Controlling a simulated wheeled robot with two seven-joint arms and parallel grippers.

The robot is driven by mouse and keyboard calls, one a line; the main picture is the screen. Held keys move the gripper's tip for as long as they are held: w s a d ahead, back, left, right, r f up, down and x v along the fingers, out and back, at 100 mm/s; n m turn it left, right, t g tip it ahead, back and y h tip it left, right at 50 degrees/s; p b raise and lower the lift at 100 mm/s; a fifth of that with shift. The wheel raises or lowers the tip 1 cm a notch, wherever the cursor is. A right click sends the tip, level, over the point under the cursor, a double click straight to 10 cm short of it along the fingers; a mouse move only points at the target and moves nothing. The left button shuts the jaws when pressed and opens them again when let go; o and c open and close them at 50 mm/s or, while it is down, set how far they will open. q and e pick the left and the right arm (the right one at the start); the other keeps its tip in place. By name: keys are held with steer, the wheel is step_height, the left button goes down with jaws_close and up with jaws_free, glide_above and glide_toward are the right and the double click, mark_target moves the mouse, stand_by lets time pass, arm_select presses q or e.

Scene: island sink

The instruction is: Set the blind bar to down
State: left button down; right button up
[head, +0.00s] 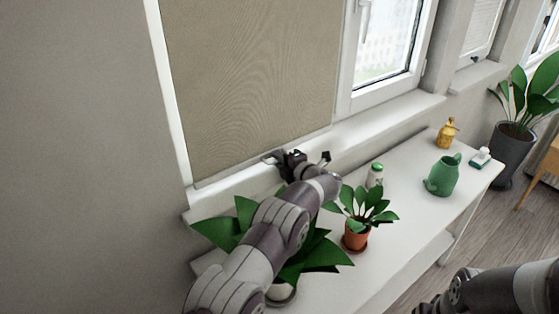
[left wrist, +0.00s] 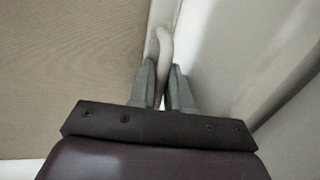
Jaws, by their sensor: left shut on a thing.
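The beige blind (head: 250,80) hangs over the left window, and its lower edge with the pale blind bar (head: 215,179) is down close to the window sill. My left gripper (head: 297,160) is at the lower edge of the blind, right of its middle. In the left wrist view, the blind (left wrist: 70,70) fills the left side. The fingers of my left gripper (left wrist: 164,88) are shut on a thin pale loop (left wrist: 165,48) at the blind bar. The gripper hides part of the bar in the head view. My right gripper is not clearly shown; only its arm shows.
A white table (head: 410,160) below the sill (head: 395,112) holds a potted plant (head: 355,238), a green vase (head: 442,176), a yellow bottle (head: 447,134) and a green-capped jar (head: 375,175). Broad leaves (head: 320,256) lie close under my left arm.

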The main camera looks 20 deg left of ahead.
arm_select(q)
steer(key=c, duration=1.3)
jaws_free()
steer(key=shift+s+f, duration=0.1)
steer(key=shift+f, duration=0.3)
steer(key=shift+o, duration=0.2)
steer(key=shift+d, duration=0.1)
steer(key=shift+d+r, duration=0.1)
steer(key=b+v, duration=0.2)
steer(key=v, duration=1)
steer(key=shift+s+d+r, duration=0.1)
steer(key=shift+d+r, duration=0.05)
